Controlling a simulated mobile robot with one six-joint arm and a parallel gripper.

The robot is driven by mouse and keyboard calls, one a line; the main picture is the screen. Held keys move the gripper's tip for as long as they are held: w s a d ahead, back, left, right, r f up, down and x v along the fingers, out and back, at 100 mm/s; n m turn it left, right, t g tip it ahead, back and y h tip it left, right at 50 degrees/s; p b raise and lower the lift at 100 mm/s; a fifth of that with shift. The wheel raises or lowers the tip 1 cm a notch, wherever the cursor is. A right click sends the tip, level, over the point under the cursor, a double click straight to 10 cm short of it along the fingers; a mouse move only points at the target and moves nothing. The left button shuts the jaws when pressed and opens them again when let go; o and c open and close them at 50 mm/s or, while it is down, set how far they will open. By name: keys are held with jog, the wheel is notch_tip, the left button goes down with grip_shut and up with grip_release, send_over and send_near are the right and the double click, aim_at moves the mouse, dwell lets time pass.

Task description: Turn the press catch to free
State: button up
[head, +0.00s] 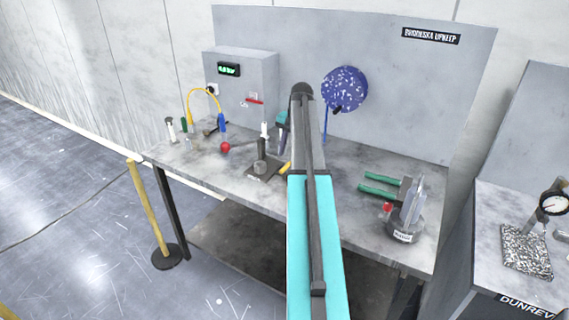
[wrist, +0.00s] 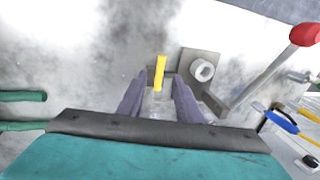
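The press (head: 262,168) stands on the workbench, a dark block and post with a long lever ending in a red ball (head: 225,148). A yellow tab (head: 285,168), which looks like the catch, sits at its right side, partly hidden by my arm. In the wrist view the yellow tab (wrist: 160,70) lies between and just past the tips of my gripper (wrist: 160,85). The two purple-grey fingers are apart, with a gap on each side of the tab. I cannot tell whether they touch it. The press (wrist: 200,70) is right of the tab there.
Green-handled pliers (head: 380,184) and a round labelled stand (head: 405,230) are at the bench's right. A grey box (head: 240,75) with a display stands behind, left, with yellow and blue leads before it. A speckled blue disc (head: 344,88) is on the back panel.

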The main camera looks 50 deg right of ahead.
aim_at(285, 168)
jog(key=shift+w+a+f+p, duration=0.1)
jog(key=shift+w+f+p, duration=0.15)
jog(key=shift+f, duration=0.8)
jog(key=shift+w+f+p, duration=0.15)
jog(key=shift+f+p, duration=0.15)
jog(key=shift+f, duration=0.75)
jog(key=shift+w+a+f+p, duration=0.1)
jog(key=shift+w+f+p, duration=0.15)
jog(key=shift+f, duration=0.8)
